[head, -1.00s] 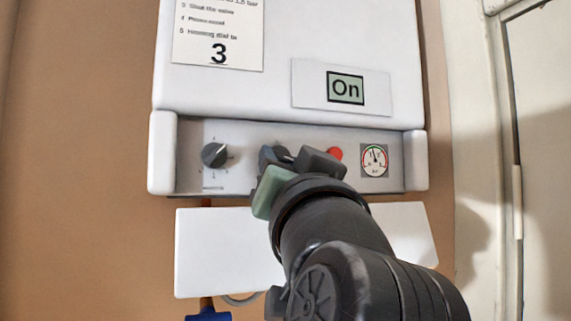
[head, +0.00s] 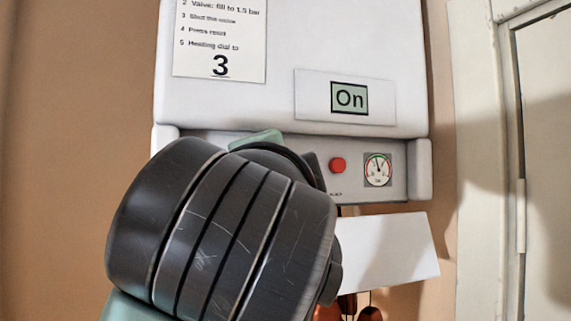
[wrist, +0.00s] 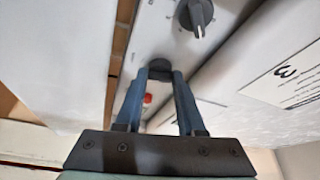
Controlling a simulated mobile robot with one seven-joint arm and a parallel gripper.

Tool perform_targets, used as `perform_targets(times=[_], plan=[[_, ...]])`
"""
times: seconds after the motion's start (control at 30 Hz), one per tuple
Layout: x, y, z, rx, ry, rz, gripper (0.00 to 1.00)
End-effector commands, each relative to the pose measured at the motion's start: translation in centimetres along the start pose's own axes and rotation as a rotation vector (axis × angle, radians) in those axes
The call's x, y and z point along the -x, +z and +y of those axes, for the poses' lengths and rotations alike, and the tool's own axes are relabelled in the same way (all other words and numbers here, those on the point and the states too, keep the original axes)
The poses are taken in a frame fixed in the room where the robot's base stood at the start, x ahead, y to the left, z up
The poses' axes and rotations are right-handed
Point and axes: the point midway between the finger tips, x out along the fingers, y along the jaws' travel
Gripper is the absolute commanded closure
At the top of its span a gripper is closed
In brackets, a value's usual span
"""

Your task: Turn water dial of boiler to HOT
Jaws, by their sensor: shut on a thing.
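The white boiler (head: 290,60) hangs on the wall, with a grey control strip (wrist: 140,50) along its lower front. In the wrist view, my gripper (wrist: 162,76) has its two blue fingers shut on a dark round dial (wrist: 160,65), the one nearer the red button; I take it as the water dial. Its pointer and markings are hidden or too small to read. A second dark dial (wrist: 195,15) with a pale pointer line sits farther along the strip, apart from the fingers. In the head view, my wrist hides both dials and the fingertips.
Right of my wrist are a red button (head: 337,165) and a pressure gauge (head: 377,168). Above are an "On" display (head: 349,98) and an instruction sheet (head: 220,40). A white panel (head: 390,252) is below. A door frame (head: 480,160) stands at the right.

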Motion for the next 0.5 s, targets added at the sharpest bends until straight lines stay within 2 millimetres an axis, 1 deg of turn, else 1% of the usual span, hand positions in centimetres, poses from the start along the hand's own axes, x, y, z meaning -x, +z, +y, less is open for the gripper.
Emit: perform_targets(times=[0.03, 0.2, 0.5], plan=[[0.01, -0.08, -0.40, -0.039, 0.012, 0.000, 1.00], [0.02, -0.07, -0.49, -0.150, 0.058, -0.001, 1.00], [-0.01, -0.08, -0.46, -0.270, 0.109, -0.001, 1.00]])
